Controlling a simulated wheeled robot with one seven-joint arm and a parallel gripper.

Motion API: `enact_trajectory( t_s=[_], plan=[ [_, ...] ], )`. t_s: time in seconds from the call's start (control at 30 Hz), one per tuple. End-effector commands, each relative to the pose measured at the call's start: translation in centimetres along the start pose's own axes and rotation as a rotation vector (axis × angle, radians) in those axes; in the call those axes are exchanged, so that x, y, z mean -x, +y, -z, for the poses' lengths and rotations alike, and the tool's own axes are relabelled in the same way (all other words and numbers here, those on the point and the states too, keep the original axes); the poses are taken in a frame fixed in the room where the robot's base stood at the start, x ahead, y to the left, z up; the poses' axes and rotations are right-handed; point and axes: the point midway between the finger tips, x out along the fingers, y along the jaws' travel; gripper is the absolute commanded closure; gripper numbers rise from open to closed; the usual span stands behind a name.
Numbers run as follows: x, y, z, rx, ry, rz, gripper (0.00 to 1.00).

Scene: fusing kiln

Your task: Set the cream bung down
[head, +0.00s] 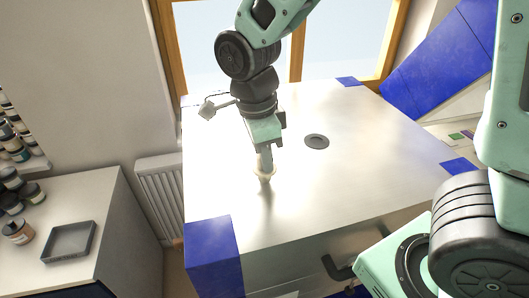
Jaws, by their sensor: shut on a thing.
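My gripper (265,170) points down over the left front part of the kiln's pale metal top (350,190). It is shut on the cream bung (259,175), which shows only as a small pale rim around the fingertips. The fingers hide most of it. The bung is at or just above the top; I cannot tell whether it touches. A dark round port (317,141) with a grey rim lies in the top, to the right of and behind my gripper, apart from the bung.
The top is clear around the gripper. Its corners are blue (214,248). A dark handle (338,268) sticks out at the front. At left, a white counter holds a grey tray (69,242) and several jars (18,232). A radiator (160,190) and a window stand behind.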

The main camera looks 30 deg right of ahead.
Motion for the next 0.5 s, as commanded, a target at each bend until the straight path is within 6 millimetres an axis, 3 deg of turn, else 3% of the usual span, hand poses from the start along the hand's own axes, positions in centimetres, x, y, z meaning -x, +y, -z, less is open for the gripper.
enact_trajectory(
  t_s=[0.1, 0.13, 0.2, 0.5],
  plan=[
    [-0.36, 0.00, -0.05, 0.000, 0.000, 0.000, 1.00],
    [-0.36, 0.00, -0.05, 0.000, 0.000, 0.000, 0.78],
    [-0.27, -0.01, -0.04, 0.000, 0.000, 0.000, 0.59],
    [-0.10, -0.01, -0.03, 0.000, 0.000, 0.000, 0.59]
  ],
)
